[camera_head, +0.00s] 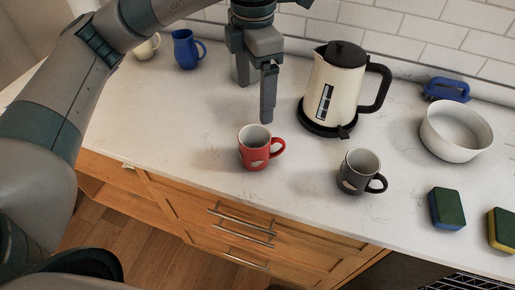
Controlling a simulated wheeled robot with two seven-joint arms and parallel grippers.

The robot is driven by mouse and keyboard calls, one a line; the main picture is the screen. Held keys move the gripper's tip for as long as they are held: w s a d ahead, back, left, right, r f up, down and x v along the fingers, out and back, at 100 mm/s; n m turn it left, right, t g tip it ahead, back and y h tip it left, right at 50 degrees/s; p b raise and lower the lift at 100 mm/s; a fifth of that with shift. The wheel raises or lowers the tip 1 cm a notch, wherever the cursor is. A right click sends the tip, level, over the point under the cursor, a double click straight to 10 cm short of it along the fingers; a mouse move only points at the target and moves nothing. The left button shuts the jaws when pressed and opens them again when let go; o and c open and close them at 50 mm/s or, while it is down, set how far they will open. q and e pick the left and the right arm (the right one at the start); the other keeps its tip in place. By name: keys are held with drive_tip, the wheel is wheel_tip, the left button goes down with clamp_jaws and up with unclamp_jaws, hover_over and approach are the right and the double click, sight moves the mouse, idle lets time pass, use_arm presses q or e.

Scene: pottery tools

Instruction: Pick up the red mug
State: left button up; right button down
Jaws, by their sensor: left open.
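The red mug (252,156) stands upright near the front edge of the white counter, in the middle of the head view. It has a pale mark on its side, and its handle points right. My left gripper (262,104) hangs fingers down above and behind the mug, apart from it. It is open, with nothing seen between its fingers; one finger is partly hidden. My right gripper is out of view.
A dark mug (357,176) stands to the right, and a cream kettle (333,88) on a black base stands behind. A white bowl (455,134), a blue-handled object (447,89), a blue-green sponge (447,209) and a yellow-green sponge (502,230) lie right. A blue pitcher (184,52) stands back left. The counter left of the red mug is clear.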

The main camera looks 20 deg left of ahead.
use_arm(q)
drive_tip(key=shift+f, duration=0.15)
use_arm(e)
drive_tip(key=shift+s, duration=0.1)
use_arm(q)
drive_tip(key=p, duration=0.4)
approach(255, 132)
drive_tip(key=s+f, duration=0.1)
drive_tip(key=f, duration=0.1)
drive_tip(key=s+f, duration=0.1)
drive_tip(key=s+d+f, duration=0.1)
drive_tip(key=f, duration=0.1)
drive_tip(key=shift+f, duration=0.75)
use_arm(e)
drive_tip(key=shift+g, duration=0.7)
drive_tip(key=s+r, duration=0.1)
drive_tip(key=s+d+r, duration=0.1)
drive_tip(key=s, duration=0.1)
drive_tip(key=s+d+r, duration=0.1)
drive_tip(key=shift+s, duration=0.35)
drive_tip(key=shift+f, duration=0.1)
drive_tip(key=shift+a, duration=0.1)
